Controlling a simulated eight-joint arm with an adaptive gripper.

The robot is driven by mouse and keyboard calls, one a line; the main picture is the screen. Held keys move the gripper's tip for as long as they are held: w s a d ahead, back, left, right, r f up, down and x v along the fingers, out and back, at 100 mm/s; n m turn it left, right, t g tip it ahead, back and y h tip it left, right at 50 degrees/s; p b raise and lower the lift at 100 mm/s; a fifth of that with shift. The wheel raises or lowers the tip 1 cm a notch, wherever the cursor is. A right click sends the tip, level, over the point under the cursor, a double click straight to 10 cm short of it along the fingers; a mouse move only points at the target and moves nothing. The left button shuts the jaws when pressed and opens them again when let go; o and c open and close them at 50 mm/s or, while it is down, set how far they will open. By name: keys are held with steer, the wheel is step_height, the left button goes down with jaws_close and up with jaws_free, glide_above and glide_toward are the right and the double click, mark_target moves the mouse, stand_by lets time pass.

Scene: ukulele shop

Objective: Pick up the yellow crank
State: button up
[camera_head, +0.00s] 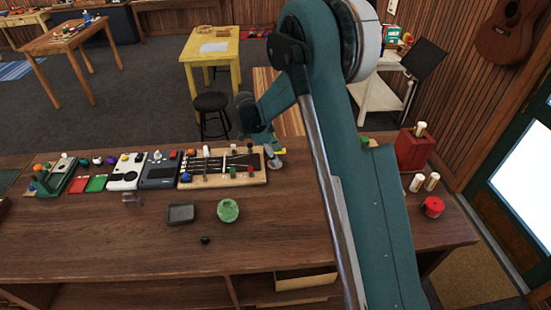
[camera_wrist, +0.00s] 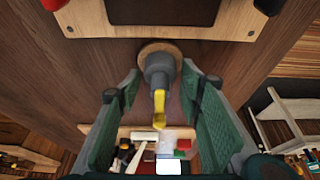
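The yellow crank (camera_wrist: 160,107) sticks out from a grey cylindrical body (camera_wrist: 158,68) that stands on a round wooden base (camera_wrist: 152,48). In the wrist view it lies between the two green finger pads of my gripper (camera_wrist: 158,103), with a gap on each side. My gripper is open and not visibly touching it. In the head view, my gripper (camera_head: 267,138) reaches down at the right end of the wooden board, and a small yellow part of the crank (camera_head: 281,151) shows beside it. My arm and gripper partly hide the crank there.
A wooden board with knobs (camera_head: 222,182) lies just left of the crank. A grey tray (camera_head: 181,213), a green round object (camera_head: 228,211) and a small black knob (camera_head: 205,240) are in front. A red block (camera_head: 415,150) stands right of my arm.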

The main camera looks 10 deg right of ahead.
mark_target(276, 152)
stand_by(0.4)
steer(key=c, duration=0.9)
steer(key=shift+r, duration=0.1)
steer(key=shift+r+b, duration=0.3)
steer(key=shift+r, duration=4.6)
